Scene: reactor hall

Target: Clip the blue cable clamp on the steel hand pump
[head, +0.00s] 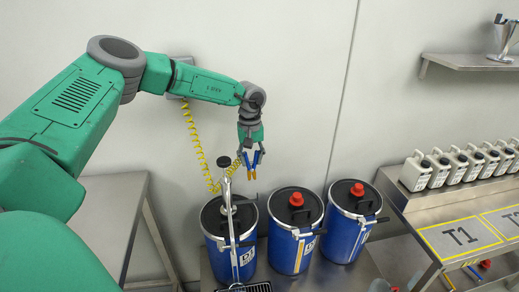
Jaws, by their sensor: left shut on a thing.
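My left gripper (252,168) points down above the left blue drum and is shut on the blue cable clamp (255,160). The clamp is small in the picture and its orange-yellow tips point down. A yellow coiled cable (197,140) runs from a wall box down and back up towards the clamp. The steel hand pump (230,203) stands upright on the left drum, with a black knob (224,162) on top and a long spout reaching down in front. The clamp is to the right of the pump's upper part; a gap shows between them in this view. My right gripper is not in view.
Three blue drums stand in a row: the left one (214,250), the middle one (291,252) and the right one (343,240). The middle and right have red caps. A steel bench (410,205) with several white canisters is at the right. An empty table (115,205) is at the left.

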